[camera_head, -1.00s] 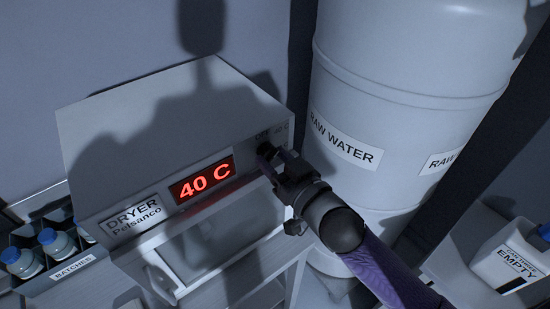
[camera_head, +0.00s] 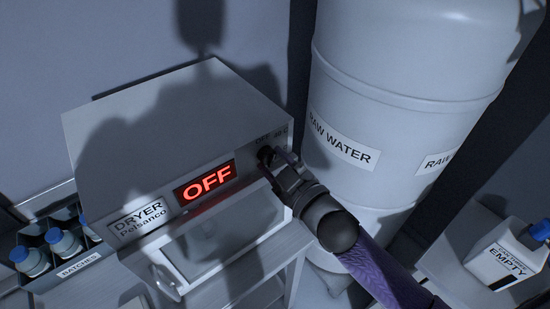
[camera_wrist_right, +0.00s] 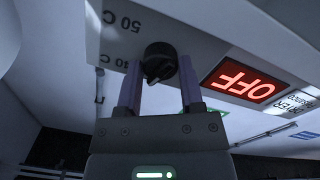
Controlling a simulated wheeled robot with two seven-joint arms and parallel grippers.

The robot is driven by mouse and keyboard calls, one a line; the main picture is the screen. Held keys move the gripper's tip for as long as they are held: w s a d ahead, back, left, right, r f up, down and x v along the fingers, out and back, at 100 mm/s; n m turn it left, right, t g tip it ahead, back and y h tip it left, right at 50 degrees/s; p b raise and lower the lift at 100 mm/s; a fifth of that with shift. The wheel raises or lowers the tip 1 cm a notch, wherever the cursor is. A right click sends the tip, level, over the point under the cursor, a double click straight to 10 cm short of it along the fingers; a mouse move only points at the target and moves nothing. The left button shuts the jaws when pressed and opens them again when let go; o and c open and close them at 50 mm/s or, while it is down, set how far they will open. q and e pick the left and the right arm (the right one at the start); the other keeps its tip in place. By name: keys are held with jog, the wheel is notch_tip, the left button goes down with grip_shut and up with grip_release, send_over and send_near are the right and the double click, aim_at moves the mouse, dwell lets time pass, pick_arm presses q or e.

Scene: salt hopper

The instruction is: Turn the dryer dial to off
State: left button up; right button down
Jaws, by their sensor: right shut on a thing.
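The dryer (camera_head: 175,115) is a pale box labelled "DRYER Pelsanco". Its red display (camera_head: 206,183) reads "OFF"; the display also shows in the right wrist view (camera_wrist_right: 243,83). The black dryer dial (camera_wrist_right: 160,60) is at the right end of the front panel, with "50 C" and "40 C" marks beside it. In the head view the dial (camera_head: 266,155) is partly hidden by my right gripper (camera_head: 274,166). In the right wrist view my right gripper (camera_wrist_right: 158,85) has its two purple fingers on either side of the dial, shut on it. My left gripper is not in view.
A large white "RAW WATER" tank (camera_head: 400,100) stands close to the right of the dryer. Blue-capped bottles (camera_head: 62,243) sit in a "BATCHES" rack at the left. A white "EMPTY" container (camera_head: 508,257) is at the lower right.

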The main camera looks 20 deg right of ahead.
jog(key=shift+n, duration=1.6)
jog(key=shift+p, duration=0.3)
jog(key=shift+c, duration=1.1)
grip_release()
jog(key=b+v, duration=0.1)
jog(key=v, duration=0.9)
jog(key=shift+b, duration=0.3)
